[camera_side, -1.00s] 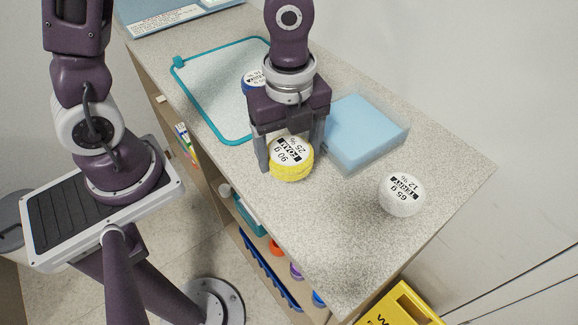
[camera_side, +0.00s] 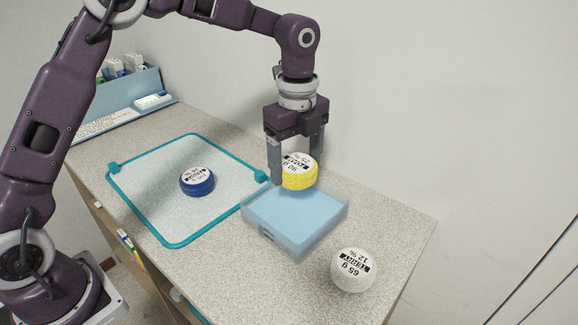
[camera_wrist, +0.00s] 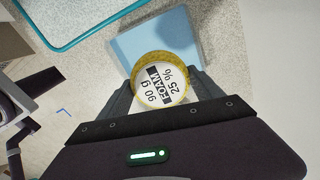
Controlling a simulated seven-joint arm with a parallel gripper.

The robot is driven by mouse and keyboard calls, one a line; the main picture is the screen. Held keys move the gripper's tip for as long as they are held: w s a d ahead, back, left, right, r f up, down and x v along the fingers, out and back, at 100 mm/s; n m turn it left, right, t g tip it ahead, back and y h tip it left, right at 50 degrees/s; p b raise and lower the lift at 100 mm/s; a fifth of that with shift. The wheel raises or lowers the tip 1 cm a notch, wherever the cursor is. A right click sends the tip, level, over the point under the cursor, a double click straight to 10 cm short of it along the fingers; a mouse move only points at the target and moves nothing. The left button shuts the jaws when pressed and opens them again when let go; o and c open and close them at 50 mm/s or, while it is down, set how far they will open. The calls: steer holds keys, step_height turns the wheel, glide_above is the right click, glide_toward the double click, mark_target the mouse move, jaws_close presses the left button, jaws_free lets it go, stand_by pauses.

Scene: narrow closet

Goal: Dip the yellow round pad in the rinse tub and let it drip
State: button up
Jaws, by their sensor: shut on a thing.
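The yellow round pad (camera_side: 299,172) has a white label reading FOAM, 90 g, 25 %. My gripper (camera_side: 297,172) is shut on it, with a finger on either side, and holds it above the far part of the rinse tub. In the wrist view the pad (camera_wrist: 161,84) sits between the fingers, over the near part of the blue tub. The rinse tub (camera_side: 290,222) is a clear, low box filled with light blue. The pad looks raised clear of the blue surface, but the exact gap is hard to tell.
A blue round pad (camera_side: 197,181) lies on a teal-framed mat (camera_side: 150,205) left of the tub. A white round pad (camera_side: 353,269) labelled TERRY stands at the counter's front right. A wall rises behind the counter. A blue bin (camera_side: 130,88) stands at the far left.

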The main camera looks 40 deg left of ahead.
steer(key=shift+f, duration=5.25)
steer(key=shift+r, duration=3.55)
step_height(320, 180, up, 5)
